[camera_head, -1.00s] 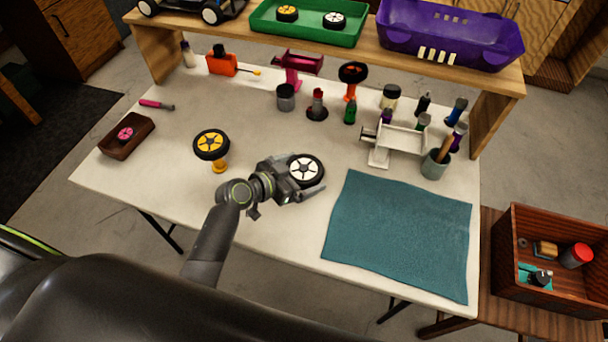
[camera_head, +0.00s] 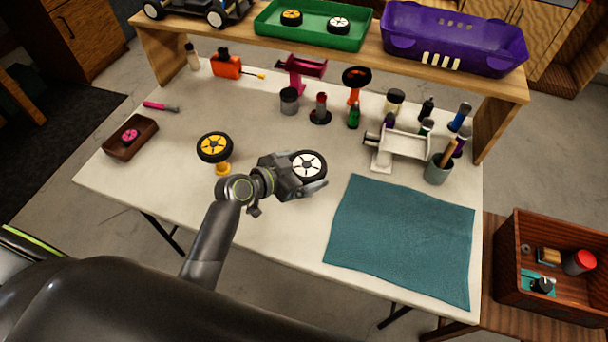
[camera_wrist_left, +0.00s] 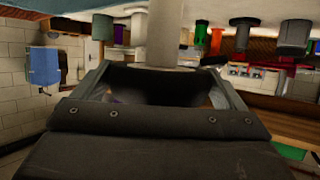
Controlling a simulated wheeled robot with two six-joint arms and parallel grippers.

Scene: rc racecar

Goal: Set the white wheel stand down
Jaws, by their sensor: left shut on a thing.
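The white wheel stand carries a black-tyred wheel with a white hub (camera_head: 308,166), which hides most of it in the head view. My left gripper (camera_head: 310,184) is shut on the stand just below the wheel, over the middle of the table. In the left wrist view the stand's pale post (camera_wrist_left: 163,32) runs between the fingers, with the dark wheel beside them. The table shows at the top of that view. Whether the stand's foot touches the table is hidden. My right gripper is not in view.
A yellow wheel stand with its wheel (camera_head: 214,147) stands to the left. A teal mat (camera_head: 400,240) lies to the right, with a white car stand (camera_head: 400,144) behind it. Small bottles and tools line the back. The table (camera_head: 270,228) is bare in front of the gripper.

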